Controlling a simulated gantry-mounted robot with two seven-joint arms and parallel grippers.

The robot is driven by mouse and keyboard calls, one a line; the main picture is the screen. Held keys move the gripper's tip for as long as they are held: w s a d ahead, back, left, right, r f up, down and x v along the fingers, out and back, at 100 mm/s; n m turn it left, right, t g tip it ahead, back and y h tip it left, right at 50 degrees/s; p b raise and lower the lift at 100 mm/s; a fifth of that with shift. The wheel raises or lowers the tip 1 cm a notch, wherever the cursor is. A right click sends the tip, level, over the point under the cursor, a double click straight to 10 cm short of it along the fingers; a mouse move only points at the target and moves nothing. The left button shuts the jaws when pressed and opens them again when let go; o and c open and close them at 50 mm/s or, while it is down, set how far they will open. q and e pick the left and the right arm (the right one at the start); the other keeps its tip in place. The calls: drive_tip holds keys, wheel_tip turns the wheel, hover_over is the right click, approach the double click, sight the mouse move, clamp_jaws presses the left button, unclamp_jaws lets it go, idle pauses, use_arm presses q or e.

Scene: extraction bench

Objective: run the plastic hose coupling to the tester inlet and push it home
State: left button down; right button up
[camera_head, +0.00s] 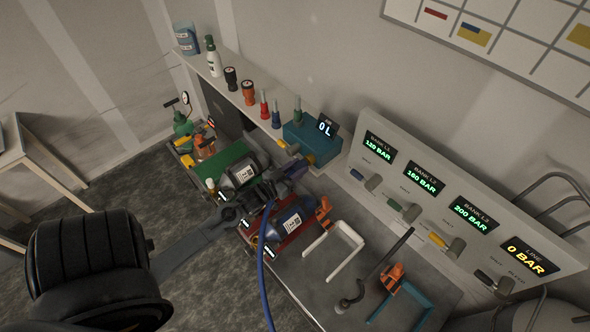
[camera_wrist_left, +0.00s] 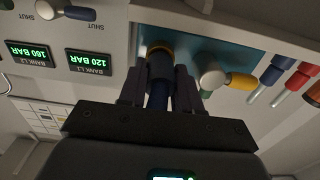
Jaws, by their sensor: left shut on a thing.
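The tester is a teal box (camera_head: 297,136) with a "0 L" display, at the back of the bench; its teal face also shows in the left wrist view (camera_wrist_left: 213,52). My left gripper (camera_head: 291,172) is at its front, shut on the blue-grey hose coupling (camera_wrist_left: 161,66). In the left wrist view the two dark fingers (camera_wrist_left: 158,88) stand on either side of the coupling. The coupling's end points at the brass-coloured inlet ring (camera_wrist_left: 158,46) and appears to meet it; I cannot tell how deep it sits. The blue hose (camera_head: 261,262) hangs down from the gripper.
A valve with a yellow handle (camera_wrist_left: 241,81) stands beside the inlet. White (camera_head: 347,262) and teal brackets lie on the bench.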

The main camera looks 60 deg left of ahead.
use_arm(q)
drive_tip(key=shift+w, duration=0.15)
drive_tip(key=c, duration=0.7)
unclamp_jaws()
drive_tip(key=shift+s, duration=0.2)
drive_tip(key=shift+s+d+f, duration=0.1)
drive_tip(key=shift+s, duration=0.2)
drive_tip(key=b+v, duration=0.2)
drive_tip(key=v, duration=0.8)
drive_tip(key=shift+b, duration=0.4)
